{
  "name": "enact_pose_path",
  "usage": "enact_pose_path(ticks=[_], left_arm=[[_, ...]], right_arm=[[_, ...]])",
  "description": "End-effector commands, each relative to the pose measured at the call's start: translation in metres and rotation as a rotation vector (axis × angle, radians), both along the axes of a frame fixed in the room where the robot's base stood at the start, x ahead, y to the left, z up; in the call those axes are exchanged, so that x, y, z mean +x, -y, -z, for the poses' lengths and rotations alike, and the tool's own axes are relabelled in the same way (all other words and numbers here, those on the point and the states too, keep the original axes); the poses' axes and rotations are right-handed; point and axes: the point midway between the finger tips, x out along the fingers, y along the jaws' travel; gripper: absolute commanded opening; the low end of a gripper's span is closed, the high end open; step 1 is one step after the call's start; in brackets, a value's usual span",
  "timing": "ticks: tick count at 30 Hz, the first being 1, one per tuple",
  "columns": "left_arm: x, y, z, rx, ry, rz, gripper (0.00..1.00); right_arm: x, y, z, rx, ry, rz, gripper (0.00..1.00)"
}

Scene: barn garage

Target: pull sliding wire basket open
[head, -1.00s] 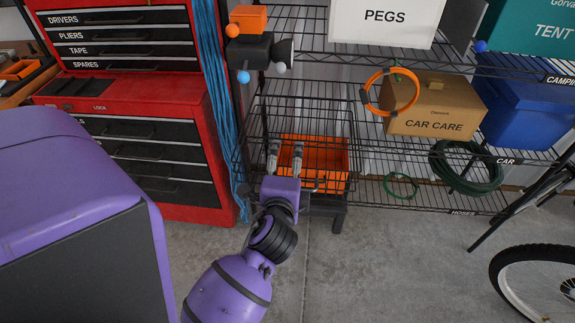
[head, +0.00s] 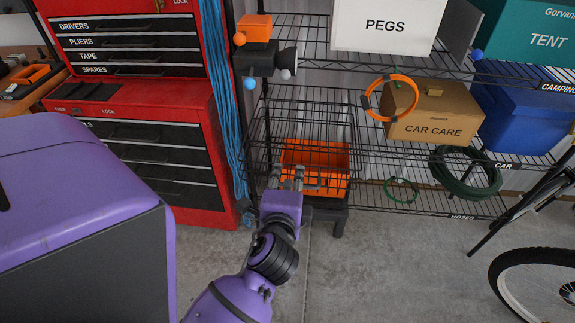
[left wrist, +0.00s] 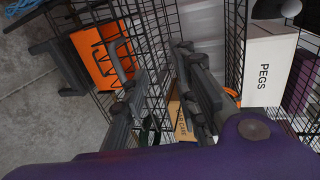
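The black sliding wire basket (head: 300,108) sits low in the rack, just right of the red tool chest. An orange bin (head: 328,156) shows behind its wires; it also shows in the left wrist view (left wrist: 98,58). My left gripper (head: 287,175) is at the lower front of the basket, its fingers upright in the head view. In the left wrist view its two fingers (left wrist: 150,75) stand wide apart, with basket wires behind the gap. I cannot tell whether the fingers touch the wire. My right gripper is not in view.
A red tool chest (head: 157,165) and hanging blue cords (head: 224,110) stand left of the basket. Wire shelves hold a car care box (head: 436,116) and a green hose (head: 465,178). A bicycle wheel (head: 545,285) is at lower right. The concrete floor (head: 390,265) in front is clear.

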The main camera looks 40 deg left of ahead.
Motion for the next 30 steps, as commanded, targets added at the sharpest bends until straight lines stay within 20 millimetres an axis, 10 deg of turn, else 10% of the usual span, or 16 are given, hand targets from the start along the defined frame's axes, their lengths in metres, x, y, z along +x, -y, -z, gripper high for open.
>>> enact_pose_path(ticks=[30], left_arm=[[-0.043, 0.026, -0.005, -0.006, -0.009, -0.003, 0.27]], right_arm=[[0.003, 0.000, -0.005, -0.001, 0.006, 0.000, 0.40]])
